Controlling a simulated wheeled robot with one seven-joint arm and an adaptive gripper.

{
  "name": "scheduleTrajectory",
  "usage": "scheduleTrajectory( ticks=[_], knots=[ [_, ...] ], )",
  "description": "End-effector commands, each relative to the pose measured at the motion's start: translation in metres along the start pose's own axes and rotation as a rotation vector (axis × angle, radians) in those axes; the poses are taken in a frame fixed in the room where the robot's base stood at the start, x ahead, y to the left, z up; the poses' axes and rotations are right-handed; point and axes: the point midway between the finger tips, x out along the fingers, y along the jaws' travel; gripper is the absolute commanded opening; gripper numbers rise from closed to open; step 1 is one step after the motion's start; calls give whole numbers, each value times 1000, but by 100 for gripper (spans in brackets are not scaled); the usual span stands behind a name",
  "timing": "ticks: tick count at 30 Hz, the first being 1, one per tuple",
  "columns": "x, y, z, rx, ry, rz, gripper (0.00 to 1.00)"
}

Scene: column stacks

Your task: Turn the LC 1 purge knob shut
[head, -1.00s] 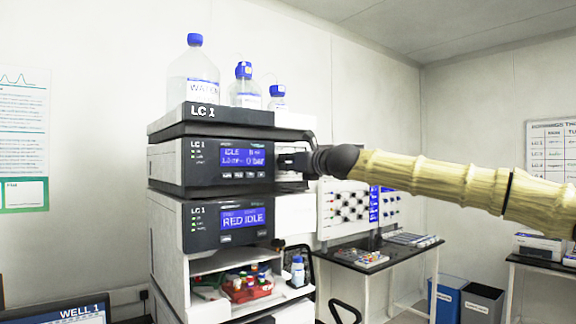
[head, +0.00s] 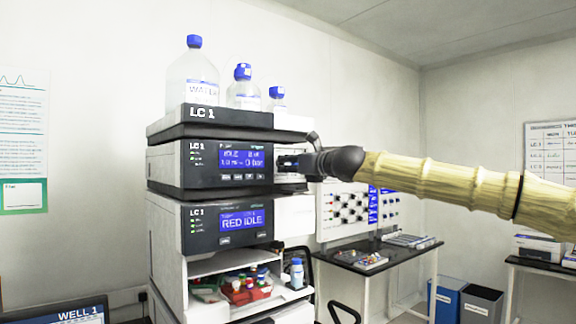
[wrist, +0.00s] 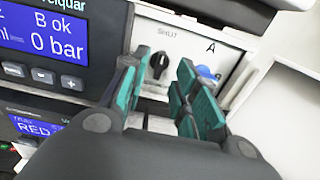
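The LC 1 purge knob appears in the wrist view as a small black knob (wrist: 158,65) on a pale panel, just below the printed word SHUT. Its grip stands close to upright; I cannot make out a pointer mark. My gripper (wrist: 164,62) is open, its teal-padded fingers to the left and right of the knob in the picture. I see no contact with it. In the head view my gripper (head: 290,162) is at the right side of the LC 1 pump module (head: 165,165), and hides the knob there. The module's display (head: 244,159) reads IDLE and 0 bar.
A blue round part (wrist: 206,72) sits beside the right finger, under the letter A. Bottles stand on top of the stack, including a large water bottle (head: 192,75). A lower module (head: 180,225) reads RED IDLE. An open tray with a red rack (head: 246,294) is below.

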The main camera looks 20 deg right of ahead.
Motion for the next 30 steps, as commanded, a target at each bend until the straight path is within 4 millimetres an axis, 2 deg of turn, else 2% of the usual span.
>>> scheduleTrajectory(
  ticks=[9, 15, 21, 30],
  knots=[
    [-57, -1, 2, 1, -4, 0, 29],
    [-87, -2, 1, 1, -3, -1, 29],
    [-101, -2, 1, 1, -1, -2, 29],
    [-104, -2, 0, 1, -1, -1, 29]
  ],
)
